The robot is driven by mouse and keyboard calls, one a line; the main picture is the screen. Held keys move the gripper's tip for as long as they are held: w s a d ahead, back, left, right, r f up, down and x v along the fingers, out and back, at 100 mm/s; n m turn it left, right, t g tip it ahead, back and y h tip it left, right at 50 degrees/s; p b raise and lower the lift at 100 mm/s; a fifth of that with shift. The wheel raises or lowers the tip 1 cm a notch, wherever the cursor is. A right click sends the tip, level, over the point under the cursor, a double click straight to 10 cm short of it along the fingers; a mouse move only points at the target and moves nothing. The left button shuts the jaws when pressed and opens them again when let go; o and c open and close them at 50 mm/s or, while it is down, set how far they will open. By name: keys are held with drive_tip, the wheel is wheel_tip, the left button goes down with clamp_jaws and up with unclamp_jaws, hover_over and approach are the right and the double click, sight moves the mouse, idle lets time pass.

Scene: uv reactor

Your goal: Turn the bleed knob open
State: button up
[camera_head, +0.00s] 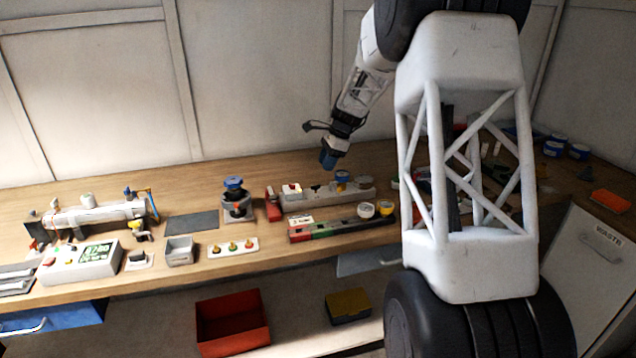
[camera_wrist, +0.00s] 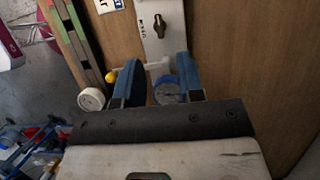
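A small dark knob (camera_wrist: 159,26) with lettering beside it sits on a light grey panel (camera_wrist: 150,50) in the wrist view. It is probably the bleed knob, but the lettering is too small to read. In the head view the grey panel (camera_head: 360,193) lies on the bench, with a small dark knob (camera_head: 316,188) on it. My gripper (camera_wrist: 159,60) is open, its two blue fingers apart. The dark knob lies beyond the fingertips in the wrist view. A blue-rimmed round gauge (camera_wrist: 167,90) shows between the fingers, partly hidden. In the head view my gripper (camera_head: 328,160) hangs above the panel.
A strip with red, green and dark sections (camera_head: 328,229) lies in front of the panel. A blue-topped valve (camera_head: 236,200) stands left of the panel. Bare bench (camera_wrist: 228,50) lies right.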

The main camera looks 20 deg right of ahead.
sight(317, 185)
drive_tip(key=shift+f, duration=0.15)
drive_tip(key=shift+x, duration=3.75)
drive_tip(key=shift+a, duration=0.1)
clamp_jaws()
